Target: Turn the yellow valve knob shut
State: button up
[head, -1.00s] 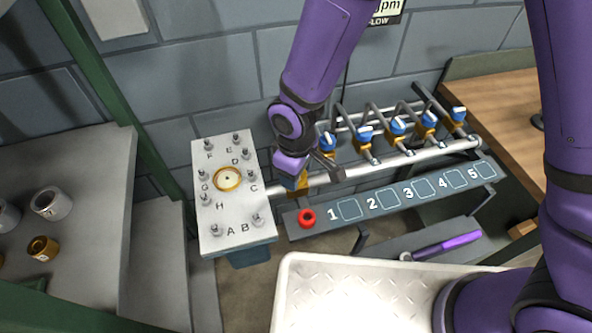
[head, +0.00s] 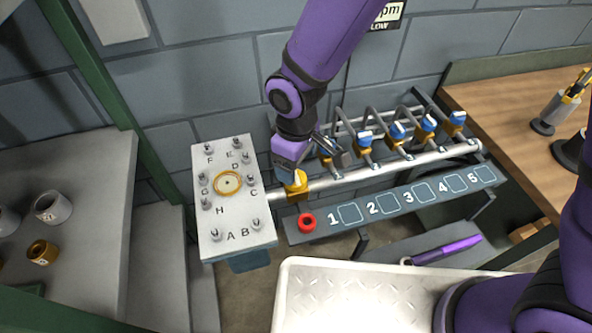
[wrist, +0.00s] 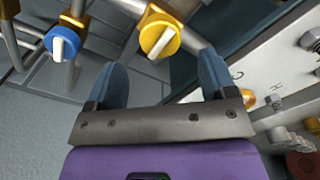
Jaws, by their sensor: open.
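The yellow valve knob (head: 296,186) sits at the left end of the pipe, beside the white lettered panel. It has a white bar across its face. In the wrist view, the yellow knob (wrist: 160,36) lies just beyond the gap between my fingertips, with its bar slanted. My gripper (wrist: 162,68) is open and its two blue-grey fingers are apart with nothing between them. I see no contact with the knob. In the head view my purple wrist is just above the knob, and the fingertips are hard to make out.
Several blue knobs (head: 365,138) line the pipe to the right; one also shows in the wrist view (wrist: 62,42). The white panel (head: 208,228) with lettered studs stands left. A wooden bench (head: 500,100) is at right.

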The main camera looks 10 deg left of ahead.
aim_at(297, 175)
jog(key=shift+r, duration=2.6)
jog(key=w+d+r+m+t, duration=0.3)
jog(key=d+r+m, duration=0.3)
jog(key=d+r, duration=1.2)
jog(key=s+d+r+m+t, duration=0.1)
jog(key=s+d+r+m, duration=0.2)
jog(key=s+d, duration=0.3)
jog(key=s+d+r+m+t, duration=0.1)
jog(key=s+d+r+m, duration=0.3)
jog(key=d, duration=0.6)
jog(key=shift+s+d, duration=0.4)
jog(key=shift+s, duration=0.55)
